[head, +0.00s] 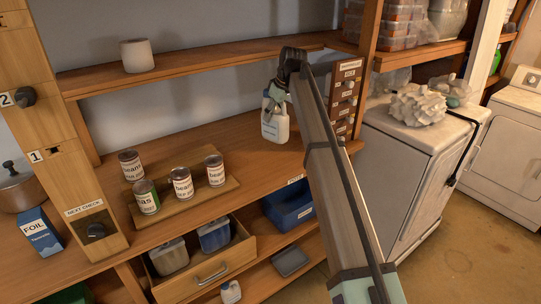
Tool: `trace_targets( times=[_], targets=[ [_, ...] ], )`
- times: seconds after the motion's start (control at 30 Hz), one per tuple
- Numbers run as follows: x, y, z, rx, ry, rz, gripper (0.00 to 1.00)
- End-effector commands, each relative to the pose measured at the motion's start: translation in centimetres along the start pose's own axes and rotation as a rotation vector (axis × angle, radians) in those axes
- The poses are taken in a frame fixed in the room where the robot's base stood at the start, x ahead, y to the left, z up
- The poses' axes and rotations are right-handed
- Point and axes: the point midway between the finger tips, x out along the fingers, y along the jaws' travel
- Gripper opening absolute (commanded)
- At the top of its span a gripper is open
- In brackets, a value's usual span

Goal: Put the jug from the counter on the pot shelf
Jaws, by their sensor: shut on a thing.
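The white jug (275,129) is at the back right of the wooden counter (240,143), beside a small drawer unit. It looks upright; I cannot tell whether its base touches the counter. My gripper (276,94) is at the top of the jug and shut on it. My arm comes from the lower right, and the gripper covers the jug's upper part. An upper wooden shelf (200,67) runs along the wall above the counter. A pale pot (137,56) stands on its left part, and its middle is bare.
Several cans (182,183) stand on a wooden board left of the jug. The labelled drawer unit (345,97) stands close on the right. A wooden post (370,35) bounds the upper shelf's right end. An open drawer (205,262) sticks out below the counter.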

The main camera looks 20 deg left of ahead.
Motion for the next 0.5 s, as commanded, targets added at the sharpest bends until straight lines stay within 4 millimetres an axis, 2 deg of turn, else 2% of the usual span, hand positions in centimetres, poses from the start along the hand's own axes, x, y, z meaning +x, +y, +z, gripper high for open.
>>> trace_targets(
  times=[0.03, 0.2, 0.33, 0.5],
  targets=[
    [-0.5, 0.2, -3.1, -0.065, 0.007, -0.025, 0.00],
    [-1.3, -0.8, -8.9, -0.291, 0.024, -0.111, 0.00],
    [-1.7, -1.2, -11.1, -0.426, 0.038, -0.163, 0.00],
    [-1.0, -1.7, -11.4, -0.493, 0.046, -0.189, 0.00]
  ],
)
